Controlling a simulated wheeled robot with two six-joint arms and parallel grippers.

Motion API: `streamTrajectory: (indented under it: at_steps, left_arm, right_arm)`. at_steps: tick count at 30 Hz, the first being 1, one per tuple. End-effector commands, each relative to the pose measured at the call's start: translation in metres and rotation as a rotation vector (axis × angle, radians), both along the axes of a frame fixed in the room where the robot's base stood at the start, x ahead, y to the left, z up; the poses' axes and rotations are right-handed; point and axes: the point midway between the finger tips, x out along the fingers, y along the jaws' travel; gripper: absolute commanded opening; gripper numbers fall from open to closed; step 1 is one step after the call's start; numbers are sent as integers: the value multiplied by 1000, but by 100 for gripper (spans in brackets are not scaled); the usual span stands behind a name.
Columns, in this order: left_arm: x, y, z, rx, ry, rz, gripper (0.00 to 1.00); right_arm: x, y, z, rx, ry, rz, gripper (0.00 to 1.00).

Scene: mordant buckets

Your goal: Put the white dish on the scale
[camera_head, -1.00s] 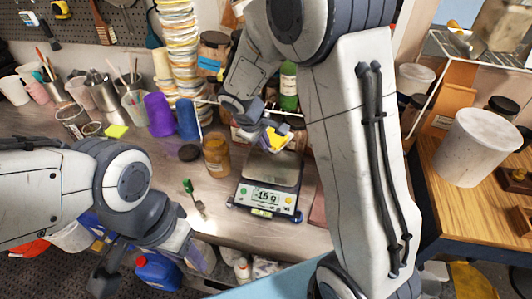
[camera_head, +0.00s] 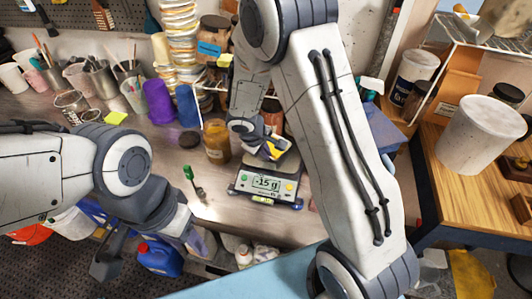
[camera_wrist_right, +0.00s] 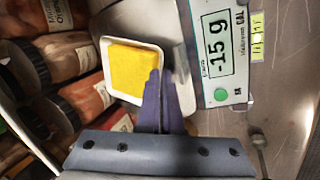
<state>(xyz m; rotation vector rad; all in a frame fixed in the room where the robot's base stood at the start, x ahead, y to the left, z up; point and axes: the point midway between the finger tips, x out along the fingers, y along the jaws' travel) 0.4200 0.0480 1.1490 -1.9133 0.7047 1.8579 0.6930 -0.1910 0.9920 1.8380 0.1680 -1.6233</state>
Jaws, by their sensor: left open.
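The small white dish (camera_wrist_right: 149,97) holds a yellow block (camera_wrist_right: 134,67). My right gripper (camera_wrist_right: 162,85) is shut on the dish's rim, one finger inside the dish and one outside. In the head view the right gripper (camera_head: 268,147) and dish are over the back of the scale (camera_head: 265,186), partly hidden by the gripper. The scale's metal pan shows beneath them, and its display reads -15 g. I cannot tell whether the dish touches the pan. My left gripper (camera_head: 112,262) is open and empty at the lower left, beyond the table's front edge.
An amber jar (camera_head: 216,142) stands just left of the scale, with a green-handled tool (camera_head: 193,182) in front of it. Purple (camera_head: 158,103) and blue (camera_head: 187,107) cups stand further left. Jars crowd the back. A wooden side table (camera_head: 455,190) is at the right.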

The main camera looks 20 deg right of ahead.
Motion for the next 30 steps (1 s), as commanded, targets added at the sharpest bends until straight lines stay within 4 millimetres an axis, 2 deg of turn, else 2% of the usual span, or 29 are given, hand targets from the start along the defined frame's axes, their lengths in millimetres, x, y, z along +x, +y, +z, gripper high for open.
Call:
streamTrajectory:
  at_steps: [2,4,13,17,30]
  left_arm:
    - [0,0,-4,0,0,0,50]
    - [0,0,-3,0,0,0,50]
    - [0,0,-2,0,0,0,50]
    - [0,0,2,0,0,0,50]
    - [0,0,6,0,0,0,50]
  right_arm:
    - [0,0,-3,0,0,0,0]
    - [0,0,-2,0,0,-1,15]
    - [0,0,-1,0,0,0,15]
    - [0,1,5,0,-2,1,15]
    - [-19,31,86,2,-5,1,15]
